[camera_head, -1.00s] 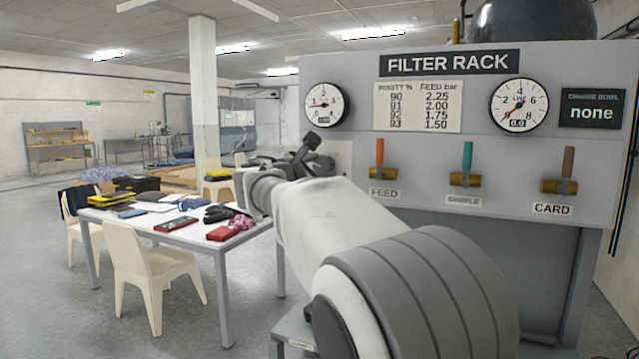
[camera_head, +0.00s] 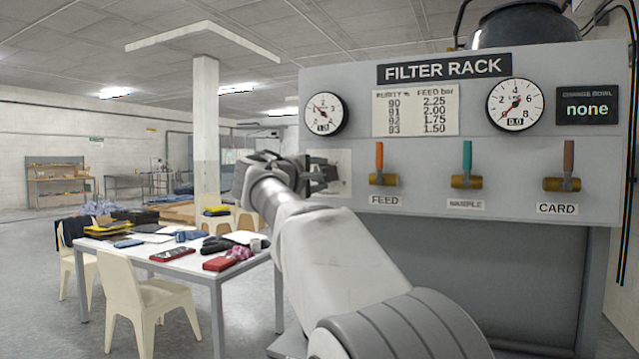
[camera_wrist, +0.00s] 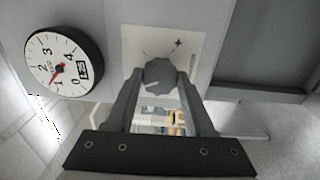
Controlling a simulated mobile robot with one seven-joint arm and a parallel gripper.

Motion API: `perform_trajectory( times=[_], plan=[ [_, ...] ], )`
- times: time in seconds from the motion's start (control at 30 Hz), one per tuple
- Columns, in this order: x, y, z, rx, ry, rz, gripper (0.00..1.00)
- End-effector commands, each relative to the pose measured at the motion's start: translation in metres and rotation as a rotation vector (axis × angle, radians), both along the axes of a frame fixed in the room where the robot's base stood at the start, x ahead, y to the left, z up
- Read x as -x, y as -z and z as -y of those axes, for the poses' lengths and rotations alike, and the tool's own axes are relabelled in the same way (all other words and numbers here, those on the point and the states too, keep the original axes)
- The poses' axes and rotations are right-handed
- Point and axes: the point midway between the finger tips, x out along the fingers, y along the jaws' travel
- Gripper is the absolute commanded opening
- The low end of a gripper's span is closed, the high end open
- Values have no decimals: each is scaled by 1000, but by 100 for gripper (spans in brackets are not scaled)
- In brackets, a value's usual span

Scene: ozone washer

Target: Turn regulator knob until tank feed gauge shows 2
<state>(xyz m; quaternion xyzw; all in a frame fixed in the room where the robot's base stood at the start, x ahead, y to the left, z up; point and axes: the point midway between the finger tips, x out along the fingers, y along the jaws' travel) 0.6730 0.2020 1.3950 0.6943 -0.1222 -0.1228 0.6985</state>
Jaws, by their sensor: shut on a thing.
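The dark grey regulator knob (camera_wrist: 160,75) sits on a pale plate (camera_wrist: 185,45) on the rack front, with a plus mark beside it. My gripper (camera_wrist: 161,88) is shut on the knob, one finger on each side. In the head view my gripper (camera_head: 325,173) is at the rack's left end and hides the knob. The round tank feed gauge (camera_wrist: 63,62) is left of the knob in the wrist view; its red needle is between 1 and 2, nearer 1. The gauge also shows in the head view (camera_head: 323,113); its small digits are blurred.
The filter rack (camera_head: 345,85) also carries a live gauge (camera_head: 515,104), a purity table (camera_head: 415,113) and the feed, sample and card valves (camera_head: 382,165). A table (camera_head: 185,262) with clutter and white chairs (camera_head: 145,290) stand at left.

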Motion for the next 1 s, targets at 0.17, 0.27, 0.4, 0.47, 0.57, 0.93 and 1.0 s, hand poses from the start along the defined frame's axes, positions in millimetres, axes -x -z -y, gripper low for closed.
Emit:
perform_trajectory(
  times=[0.17, 0.27, 0.4, 0.47, 0.57, 0.93, 1.0],
  plan=[
    [0, 2, 0, -60, 0, 21, 0],
    [0, 1, 0, -79, 0, 28, 0],
    [0, 1, 0, -91, 1, 32, 0],
    [0, 1, 0, -92, 1, 33, 0],
    [0, 1, 0, -92, 1, 33, 0],
    [0, 0, 0, -92, 0, 32, 84],
    [0, 0, 0, -92, 0, 32, 84]
  ],
)
